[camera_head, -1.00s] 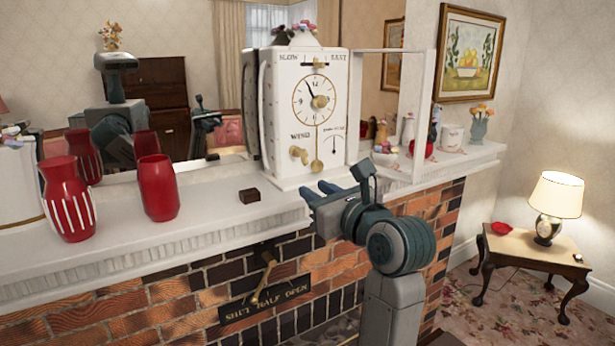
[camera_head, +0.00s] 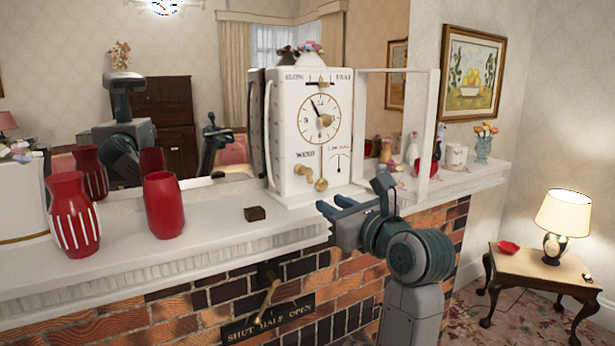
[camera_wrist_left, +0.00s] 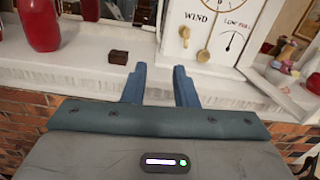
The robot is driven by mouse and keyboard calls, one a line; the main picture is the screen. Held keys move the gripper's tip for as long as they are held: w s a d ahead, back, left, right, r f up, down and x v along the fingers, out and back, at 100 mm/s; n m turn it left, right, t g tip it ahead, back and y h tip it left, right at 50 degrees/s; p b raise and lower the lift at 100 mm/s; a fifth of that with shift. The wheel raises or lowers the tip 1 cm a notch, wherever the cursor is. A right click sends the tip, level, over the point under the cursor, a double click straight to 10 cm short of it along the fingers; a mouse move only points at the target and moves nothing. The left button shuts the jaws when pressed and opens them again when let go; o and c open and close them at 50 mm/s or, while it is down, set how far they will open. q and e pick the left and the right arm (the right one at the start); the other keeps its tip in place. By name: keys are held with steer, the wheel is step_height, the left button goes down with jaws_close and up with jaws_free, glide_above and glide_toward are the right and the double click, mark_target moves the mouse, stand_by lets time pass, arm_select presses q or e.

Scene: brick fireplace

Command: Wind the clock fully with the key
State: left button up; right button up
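The white clock (camera_head: 289,138) stands upright on the mantel, its dial facing me. A brass key-like piece (camera_head: 303,173) sits at the lower left of its face, beside the word WIND. It also shows in the left wrist view (camera_wrist_left: 203,57). A brass pendulum (camera_head: 320,184) hangs at the front centre. My left gripper (camera_head: 333,205) is in front of the mantel edge, below and to the right of the key-like piece and apart from it. In the left wrist view its two fingers (camera_wrist_left: 160,85) are spread with nothing between them. My right gripper is not directly visible.
A small dark brown block (camera_head: 254,214) lies on the mantel left of the clock. Two red vases (camera_head: 72,215) (camera_head: 164,205) stand farther left. The mirror behind reflects the room and parts of me. A brass lever (camera_head: 268,298) sticks out of the bricks below.

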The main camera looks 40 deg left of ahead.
arm_select(q)
steer(key=shift+w+d+r+b, duration=0.15)
steer(key=shift+w+d, duration=0.1)
steer(key=shift+w, duration=0.6)
steer(key=shift+w+d+b, duration=0.15)
steer(key=shift+w+d, duration=0.1)
steer(key=shift+w, duration=0.6)
steer(key=shift+w+d+r+b, duration=0.15)
steer(key=shift+w+d, duration=0.1)
steer(key=shift+w, duration=0.6)
steer(key=shift+w, duration=0.1)
jaws_close()
steer(key=o, duration=1)
jaws_free()
steer(key=shift+f, duration=0.1)
